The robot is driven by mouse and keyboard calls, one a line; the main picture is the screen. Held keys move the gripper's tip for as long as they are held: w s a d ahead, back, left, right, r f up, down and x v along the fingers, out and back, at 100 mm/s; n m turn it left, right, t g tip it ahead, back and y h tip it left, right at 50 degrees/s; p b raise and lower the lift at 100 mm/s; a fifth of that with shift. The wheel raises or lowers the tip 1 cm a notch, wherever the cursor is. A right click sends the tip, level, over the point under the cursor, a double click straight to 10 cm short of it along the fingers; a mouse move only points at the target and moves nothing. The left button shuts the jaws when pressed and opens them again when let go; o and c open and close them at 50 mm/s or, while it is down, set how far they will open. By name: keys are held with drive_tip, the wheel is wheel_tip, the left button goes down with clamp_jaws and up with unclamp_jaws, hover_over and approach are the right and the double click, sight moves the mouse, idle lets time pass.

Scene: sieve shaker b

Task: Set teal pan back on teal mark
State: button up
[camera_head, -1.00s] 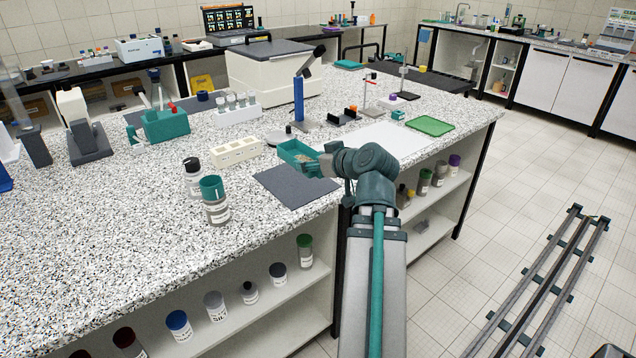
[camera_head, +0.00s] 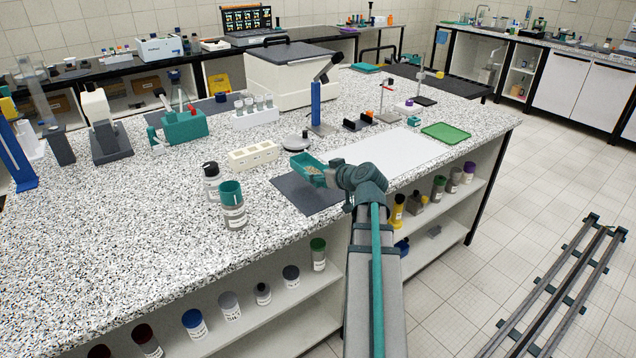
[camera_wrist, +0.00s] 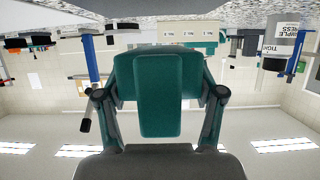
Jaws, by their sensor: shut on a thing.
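The teal pan (camera_head: 306,168) is an open, shallow tray with pale brown material inside. My gripper (camera_head: 329,175) is shut on its right end in the head view. The pan is over the far part of the dark grey mat (camera_head: 296,196); I cannot tell whether it touches the surface. I cannot make out a teal mark in either view; the pan and my arm cover part of the bench here.
A teal-topped jar (camera_head: 233,208) stands left of the mat. A white sheet (camera_head: 390,155) and green tray (camera_head: 446,133) lie right.

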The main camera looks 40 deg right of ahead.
sight(318, 192)
drive_tip(key=shift+w+d+f, duration=0.15)
drive_tip(key=shift+w+f, duration=0.3)
drive_tip(key=shift+f, duration=0.15)
drive_tip(key=shift+w+d+f, duration=0.15)
drive_tip(key=shift+w+f, duration=0.3)
drive_tip(key=shift+f, duration=0.15)
wheel_tip(318, 192, down, 2)
drive_tip(key=shift+f+p, duration=0.2)
drive_tip(key=shift+p, duration=0.35)
drive_tip(key=shift+f, duration=0.15)
drive_tip(key=shift+f+b, duration=0.2)
drive_tip(key=shift+b, duration=0.15)
drive_tip(key=o, duration=1.2)
drive_tip(key=shift+o, duration=0.2)
drive_tip(key=shift+r+p, duration=0.2)
drive_tip(key=shift+p, duration=0.1)
